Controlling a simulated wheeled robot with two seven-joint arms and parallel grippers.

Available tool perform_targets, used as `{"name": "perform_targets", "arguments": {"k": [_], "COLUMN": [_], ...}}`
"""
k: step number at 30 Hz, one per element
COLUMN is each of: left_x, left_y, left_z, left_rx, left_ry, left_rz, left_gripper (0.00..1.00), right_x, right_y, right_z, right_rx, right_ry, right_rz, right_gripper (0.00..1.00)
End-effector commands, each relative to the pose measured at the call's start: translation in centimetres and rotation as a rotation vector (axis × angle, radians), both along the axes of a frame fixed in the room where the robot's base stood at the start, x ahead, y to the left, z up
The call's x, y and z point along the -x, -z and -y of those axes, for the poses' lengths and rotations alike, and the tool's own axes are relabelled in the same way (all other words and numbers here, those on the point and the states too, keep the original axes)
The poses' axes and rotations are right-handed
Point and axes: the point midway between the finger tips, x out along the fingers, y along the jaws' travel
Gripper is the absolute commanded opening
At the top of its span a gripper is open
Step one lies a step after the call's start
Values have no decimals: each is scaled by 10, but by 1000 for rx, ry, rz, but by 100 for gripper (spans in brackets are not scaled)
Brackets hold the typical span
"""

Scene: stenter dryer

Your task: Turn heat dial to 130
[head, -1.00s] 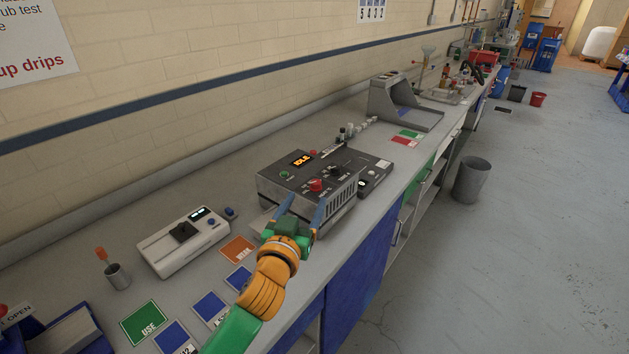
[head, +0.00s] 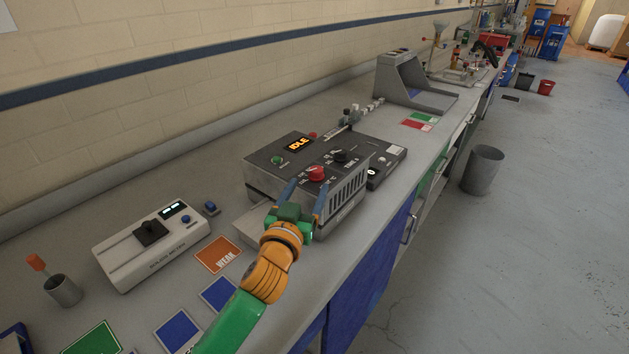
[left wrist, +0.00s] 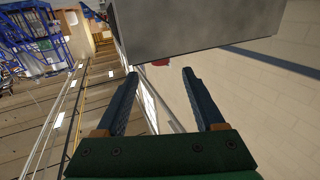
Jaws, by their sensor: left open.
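The dryer control box (head: 262,182) is a dark-topped grey unit on the bench, with an orange display reading IDLE (head: 298,145). On its top are a red dial (head: 316,173) and a black dial (head: 340,157); their small markings are too fine to read surely. My left gripper (head: 306,188) is open and empty at the box's near side, its fingertips just short of the red dial and apparently apart from it. In the left wrist view the open fingers (left wrist: 160,73) point toward the grey box (left wrist: 205,25), with a bit of red (left wrist: 160,63) showing beyond. My right gripper is out of view.
A green button (head: 277,160) is on the box top. A white meter (head: 150,245) and a cup (head: 62,290) stand on the left. An orange card (head: 218,255) and blue cards lie in front. A grey scanner-like stand (head: 410,85) is farther back.

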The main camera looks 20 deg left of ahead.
Motion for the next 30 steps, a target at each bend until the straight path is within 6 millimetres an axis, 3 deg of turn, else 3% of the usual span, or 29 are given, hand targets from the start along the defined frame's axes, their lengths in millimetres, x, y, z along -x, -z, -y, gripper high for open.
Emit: {"name": "perform_targets", "arguments": {"k": [9, 21, 22, 27, 30], "left_x": [-51, -62, -62, -62, -62], "left_y": [-3, -2, -2, -2, -2], "left_z": [-3, -3, -3, -3, -3], "left_rx": [0, 0, 0, 0, 0], "left_ry": [-1, 0, 0, 0, 0], "left_rz": [0, -1, -1, -1, -1], "left_gripper": [70, 70, 68, 22, 0], "right_x": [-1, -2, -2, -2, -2], "right_y": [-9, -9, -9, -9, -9], "right_z": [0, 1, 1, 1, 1], "right_rx": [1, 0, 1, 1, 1], "right_ry": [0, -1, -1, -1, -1], "right_rz": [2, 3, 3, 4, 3], "right_gripper": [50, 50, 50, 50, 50]}}
